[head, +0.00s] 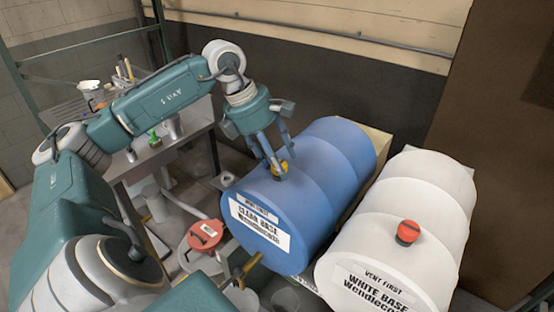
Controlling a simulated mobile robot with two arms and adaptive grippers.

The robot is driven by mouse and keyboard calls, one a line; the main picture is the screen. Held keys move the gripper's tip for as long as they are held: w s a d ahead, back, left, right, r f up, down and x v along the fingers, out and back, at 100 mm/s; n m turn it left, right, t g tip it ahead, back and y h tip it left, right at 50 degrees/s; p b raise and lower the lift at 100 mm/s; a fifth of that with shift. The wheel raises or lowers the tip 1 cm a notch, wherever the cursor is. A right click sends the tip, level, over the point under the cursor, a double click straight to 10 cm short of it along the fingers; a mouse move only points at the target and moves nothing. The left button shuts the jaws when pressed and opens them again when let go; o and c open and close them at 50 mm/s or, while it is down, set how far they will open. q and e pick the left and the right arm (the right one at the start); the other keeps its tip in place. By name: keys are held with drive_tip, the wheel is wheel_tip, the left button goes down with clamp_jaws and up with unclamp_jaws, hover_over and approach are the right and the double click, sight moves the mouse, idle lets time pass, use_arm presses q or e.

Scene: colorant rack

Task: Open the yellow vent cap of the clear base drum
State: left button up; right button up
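The clear base drum (322,160) is blue, lies on its side, and has a white "CLEAR BASE" label under a "VENT FIRST" sticker on its end. Its yellow vent cap (281,170) sits on the upper side near the labelled end, partly covered by my fingers. My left gripper (278,164) points down from above with its fingertips at the cap. Whether the fingers grip the cap or only stand around it cannot be told. My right gripper is out of view.
A white drum (425,195) labelled "WHITE BASE" with a red cap (407,232) lies close on the right. A metal bench (180,150) with small items stands behind my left arm. A red-lidded container (205,235) and other vessels are left of the blue drum.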

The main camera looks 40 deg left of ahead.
use_arm(q)
drive_tip(key=v, duration=1.2)
drive_tip(key=shift+f, duration=0.1)
idle(0.4)
